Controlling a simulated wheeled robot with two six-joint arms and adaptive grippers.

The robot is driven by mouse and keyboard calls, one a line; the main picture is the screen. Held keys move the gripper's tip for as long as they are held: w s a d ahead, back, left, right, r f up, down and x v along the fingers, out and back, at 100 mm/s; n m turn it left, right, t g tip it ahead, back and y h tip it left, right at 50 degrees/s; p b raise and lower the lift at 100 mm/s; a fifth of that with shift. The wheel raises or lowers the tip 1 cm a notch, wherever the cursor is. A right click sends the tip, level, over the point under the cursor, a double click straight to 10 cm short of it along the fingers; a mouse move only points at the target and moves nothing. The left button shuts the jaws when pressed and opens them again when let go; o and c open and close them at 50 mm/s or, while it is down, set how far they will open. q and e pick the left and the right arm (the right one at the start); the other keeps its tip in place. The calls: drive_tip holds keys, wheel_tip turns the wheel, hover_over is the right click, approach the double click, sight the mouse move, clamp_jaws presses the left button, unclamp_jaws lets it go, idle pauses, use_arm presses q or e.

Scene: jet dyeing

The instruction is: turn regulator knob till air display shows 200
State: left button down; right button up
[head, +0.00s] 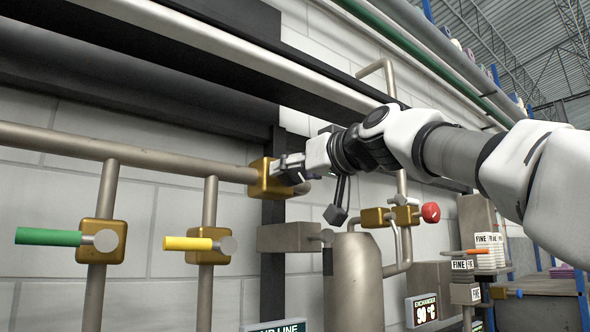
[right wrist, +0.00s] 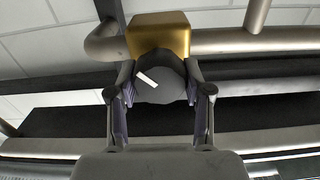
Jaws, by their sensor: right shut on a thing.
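The regulator is a brass block (head: 268,178) on the horizontal pipe in the head view. In the right wrist view its brass body (right wrist: 158,32) stands behind a dark round knob (right wrist: 160,80) with a white mark pointing to the upper left. My right gripper (head: 292,170) reaches in from the right and is shut on the knob, with one finger on each side in the right wrist view (right wrist: 160,92). The air display (head: 278,326) is cut off at the bottom edge; only part of its title shows and no number can be read. My left gripper is not in view.
Green (head: 48,237) and yellow (head: 186,243) valve handles stick out at the left. A grey tank (head: 353,285), a red knob (head: 430,212) and an exchanger display (head: 422,309) are below my right arm. A dark beam runs above it.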

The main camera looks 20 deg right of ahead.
drive_tip(key=m, duration=0.9)
drive_tip(key=shift+d, duration=0.1)
drive_tip(key=shift+m, duration=0.3)
drive_tip(key=o, duration=0.9)
drive_tip(key=shift+o, duration=1.3)
drive_tip(key=shift+w, duration=0.2)
drive_tip(key=shift+w+a+f, duration=0.15)
drive_tip(key=shift+w+a, duration=0.05)
drive_tip(key=shift+a, duration=0.05)
drive_tip(key=shift+s+d, duration=0.15)
drive_tip(key=shift+s, duration=0.1)
